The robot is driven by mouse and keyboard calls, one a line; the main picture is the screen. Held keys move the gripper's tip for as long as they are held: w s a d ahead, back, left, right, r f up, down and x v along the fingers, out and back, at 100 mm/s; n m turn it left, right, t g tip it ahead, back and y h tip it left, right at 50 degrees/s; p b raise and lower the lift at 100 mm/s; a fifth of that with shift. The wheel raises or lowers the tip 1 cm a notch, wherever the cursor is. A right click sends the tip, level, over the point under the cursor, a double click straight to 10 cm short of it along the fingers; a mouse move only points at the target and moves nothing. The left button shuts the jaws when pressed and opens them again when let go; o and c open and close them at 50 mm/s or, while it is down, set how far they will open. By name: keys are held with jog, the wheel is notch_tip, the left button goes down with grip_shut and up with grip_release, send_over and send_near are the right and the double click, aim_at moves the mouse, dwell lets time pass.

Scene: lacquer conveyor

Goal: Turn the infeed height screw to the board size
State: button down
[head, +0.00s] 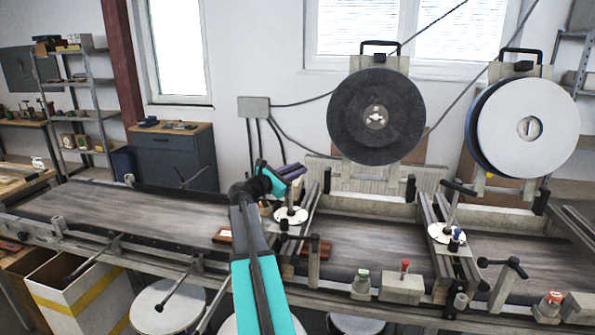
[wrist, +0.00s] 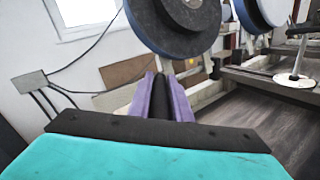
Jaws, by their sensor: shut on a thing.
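The infeed height screw stands over the conveyor at the first cross frame, with a white dial disc (head: 291,215) at its foot. My gripper (head: 292,172), with purple fingers, is at the top of this screw and hides much of it. In the wrist view the fingers (wrist: 163,98) are shut on a dark bar, which looks like the screw's crank handle. The dial marks are too small to read. A reddish-brown board (head: 222,236) shows on the belt left of the frame, and a similar brown piece (head: 322,248) shows to its right.
A second screw with a black crank handle (head: 458,188) and white dial (head: 444,233) stands to the right. Large discs (head: 375,117) hang behind the conveyor.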

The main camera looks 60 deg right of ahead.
jog(key=shift+w+r, duration=0.15)
jog(key=c, duration=1.7)
grip_release()
jog(key=shift+a, duration=0.1)
jog(key=shift+b+v, duration=1.9)
jog(key=shift+v, duration=4.9)
